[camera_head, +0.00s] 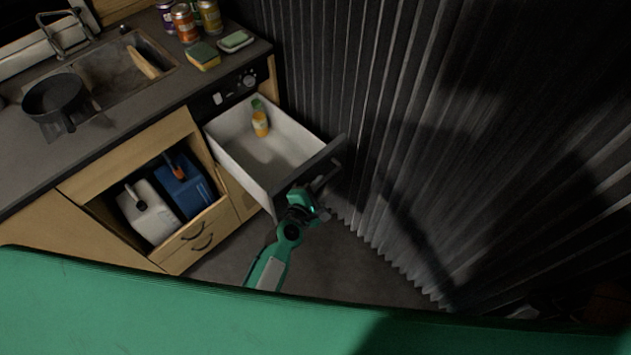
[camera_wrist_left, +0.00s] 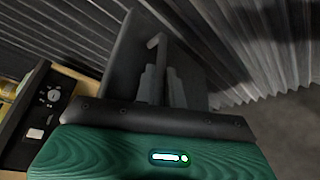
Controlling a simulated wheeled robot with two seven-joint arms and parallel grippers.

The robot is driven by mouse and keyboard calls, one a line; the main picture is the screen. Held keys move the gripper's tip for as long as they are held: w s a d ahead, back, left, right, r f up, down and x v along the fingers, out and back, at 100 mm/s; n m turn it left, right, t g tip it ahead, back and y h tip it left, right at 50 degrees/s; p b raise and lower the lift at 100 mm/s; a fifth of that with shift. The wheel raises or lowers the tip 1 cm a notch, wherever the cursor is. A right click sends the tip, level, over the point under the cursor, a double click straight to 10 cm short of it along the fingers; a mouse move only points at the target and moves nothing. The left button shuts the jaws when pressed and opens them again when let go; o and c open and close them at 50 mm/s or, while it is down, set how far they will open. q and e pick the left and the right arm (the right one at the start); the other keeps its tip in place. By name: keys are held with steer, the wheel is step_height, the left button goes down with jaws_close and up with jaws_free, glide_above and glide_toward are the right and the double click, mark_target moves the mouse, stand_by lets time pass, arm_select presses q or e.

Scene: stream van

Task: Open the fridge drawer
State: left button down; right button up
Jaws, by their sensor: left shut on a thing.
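The fridge drawer (camera_head: 237,152) is pulled out of the counter in the head view, its white inside showing. A bottle with a green cap and orange body (camera_head: 260,118) stands inside near its back. Its dark front panel (camera_head: 300,172) faces toward me and also shows in the left wrist view (camera_wrist_left: 122,58). My left gripper (camera_head: 318,188) is at the front panel, shut on the drawer's handle (camera_wrist_left: 157,44). In the left wrist view the fingers (camera_wrist_left: 162,86) are at the handle; the exact contact is hard to see. My right gripper is in neither view.
A pleated grey curtain (camera_head: 380,110) hangs close to the right of the drawer. The counter holds a sink (camera_head: 115,70), a black pan (camera_head: 54,97), cans (camera_head: 186,24) and sponges (camera_head: 203,55). Jerrycans (camera_head: 147,212) stand in an open cupboard at left. Bare floor (camera_head: 350,268) lies in front.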

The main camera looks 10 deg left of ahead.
arm_select(q)
steer(key=shift+f, duration=0.1)
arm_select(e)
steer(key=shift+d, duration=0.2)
arm_select(q)
steer(key=c, duration=1.7)
jaws_free()
steer(key=shift+o, duration=1)
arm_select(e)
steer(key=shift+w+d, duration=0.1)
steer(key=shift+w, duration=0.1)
